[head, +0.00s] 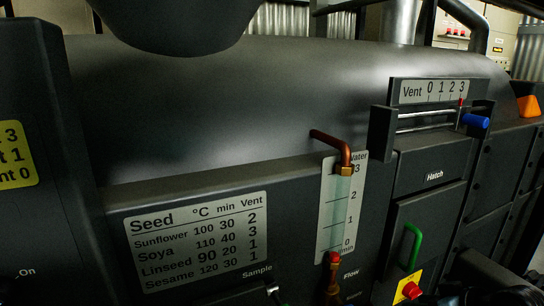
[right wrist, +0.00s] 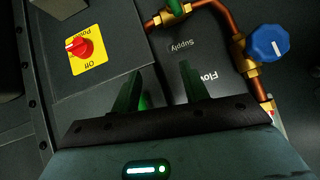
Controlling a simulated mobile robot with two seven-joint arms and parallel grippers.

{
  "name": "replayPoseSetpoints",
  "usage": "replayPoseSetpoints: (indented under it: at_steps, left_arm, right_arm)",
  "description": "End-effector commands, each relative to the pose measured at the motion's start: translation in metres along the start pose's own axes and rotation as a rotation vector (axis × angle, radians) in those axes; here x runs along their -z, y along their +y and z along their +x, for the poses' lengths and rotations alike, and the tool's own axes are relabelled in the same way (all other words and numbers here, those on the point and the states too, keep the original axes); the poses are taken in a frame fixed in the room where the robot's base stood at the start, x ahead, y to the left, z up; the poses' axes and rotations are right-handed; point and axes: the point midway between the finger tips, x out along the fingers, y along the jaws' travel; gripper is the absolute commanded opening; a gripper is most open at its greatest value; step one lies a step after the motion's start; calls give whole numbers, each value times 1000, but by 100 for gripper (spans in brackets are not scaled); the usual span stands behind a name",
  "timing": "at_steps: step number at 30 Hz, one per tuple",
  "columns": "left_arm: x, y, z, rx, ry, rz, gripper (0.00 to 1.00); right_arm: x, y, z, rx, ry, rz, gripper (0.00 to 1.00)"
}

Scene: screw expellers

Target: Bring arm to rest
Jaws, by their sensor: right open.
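My right gripper (right wrist: 158,69) shows in the right wrist view, with its two dark fingers apart and nothing visible between them. It is over the dark front of the machine, between the red power knob (right wrist: 80,47) on a yellow plate and the copper pipework (right wrist: 229,22). I cannot tell how far its fingertips are from the panel. In the head view, dark shapes fill the lower right corner, and I cannot make out the right fingers there. My left gripper is not in view.
A blue valve knob (right wrist: 269,43) sticks out near the right gripper. The head view shows a green hatch handle (head: 411,247), a red knob (head: 411,291), a water gauge (head: 342,207), a vent slider with a blue knob (head: 476,122), and a seed table plate (head: 198,241).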

Motion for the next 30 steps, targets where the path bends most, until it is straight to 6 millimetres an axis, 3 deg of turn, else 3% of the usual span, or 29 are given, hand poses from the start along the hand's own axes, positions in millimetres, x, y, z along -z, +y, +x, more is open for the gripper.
replayPoseSetpoints:
  at_steps: [1,7,11,15,21,30]
  left_arm:
    - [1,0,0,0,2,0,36]
    - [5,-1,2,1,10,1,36]
    - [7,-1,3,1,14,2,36]
    - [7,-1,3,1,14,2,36]
    - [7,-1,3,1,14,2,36]
    - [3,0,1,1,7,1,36]
  right_arm:
    - [-33,-16,12,7,-56,-1,45]
    - [-150,-73,28,0,-255,-7,45]
    - [-221,-112,21,-13,-377,1,45]
    - [-287,-154,-2,-36,-498,21,45]
    - [-358,-203,-52,-93,-657,69,45]
    - [-408,-244,-119,-183,-821,140,45]
